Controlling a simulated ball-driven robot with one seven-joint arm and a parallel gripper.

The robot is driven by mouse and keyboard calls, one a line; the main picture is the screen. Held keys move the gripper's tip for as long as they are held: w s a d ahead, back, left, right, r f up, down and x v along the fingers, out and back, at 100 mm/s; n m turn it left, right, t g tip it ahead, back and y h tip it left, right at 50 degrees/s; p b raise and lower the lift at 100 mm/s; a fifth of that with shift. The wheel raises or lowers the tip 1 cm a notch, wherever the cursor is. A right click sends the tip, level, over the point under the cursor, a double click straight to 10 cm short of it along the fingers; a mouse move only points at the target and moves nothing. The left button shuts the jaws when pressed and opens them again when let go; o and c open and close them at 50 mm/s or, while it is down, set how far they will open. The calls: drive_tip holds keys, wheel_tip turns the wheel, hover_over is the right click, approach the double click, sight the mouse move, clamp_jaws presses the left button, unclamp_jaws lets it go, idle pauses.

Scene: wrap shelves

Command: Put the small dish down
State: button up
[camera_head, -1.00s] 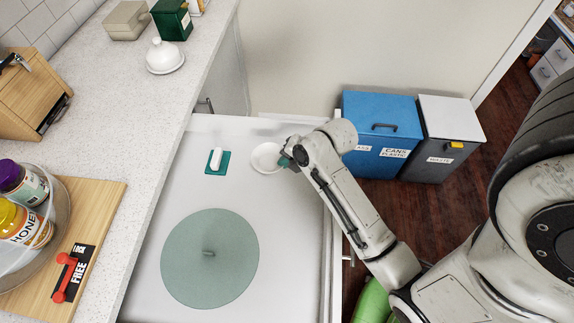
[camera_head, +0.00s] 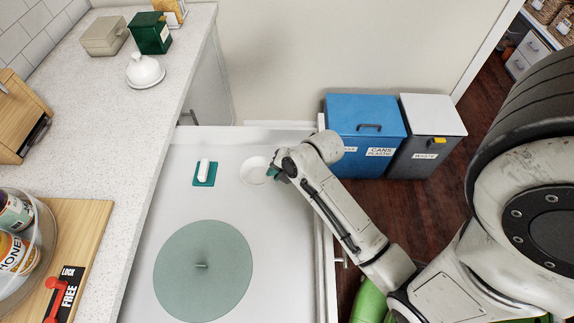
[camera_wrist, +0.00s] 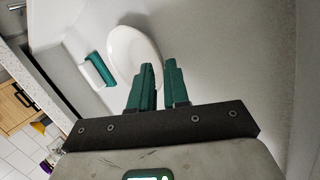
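The small white dish (camera_head: 254,170) is over the inside of a pulled-out white drawer (camera_head: 275,255), near its far end. My gripper (camera_head: 274,173) is at the dish's right edge. In the wrist view the dish (camera_wrist: 128,50) appears as a white oval just beyond my teal fingers (camera_wrist: 153,75). The fingers are close together and overlap the dish's near rim, apparently pinching it. The rim between the fingers is hidden. I cannot tell whether the dish touches the drawer floor.
A teal piece with a white block (camera_head: 204,172) lies left of the dish. A round greenish glass lid (camera_head: 203,285) lies in the drawer's near part. The counter (camera_head: 110,120) borders the left; blue (camera_head: 365,135) and grey (camera_head: 430,140) bins stand beyond the right side. Drawer floor right of the lid is clear.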

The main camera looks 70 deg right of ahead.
drive_tip(key=v, duration=1)
drive_tip(key=s+a+f+m+g, duration=0.1)
drive_tip(key=a+m, duration=0.3)
drive_tip(key=m, duration=0.1)
drive_tip(key=s+a+f+m+g, duration=0.1)
drive_tip(key=a+f+m+g, duration=0.1)
drive_tip(key=a+m, duration=0.2)
drive_tip(key=s+a+f+m+g, duration=0.2)
drive_tip(key=a+m, duration=0.2)
drive_tip(key=m, duration=0.4)
drive_tip(key=shift+a, duration=0.3)
drive_tip(key=shift+s+a+m+g, duration=0.3)
drive_tip(key=shift+a+m+g, duration=0.1)
drive_tip(key=shift+m, duration=0.7)
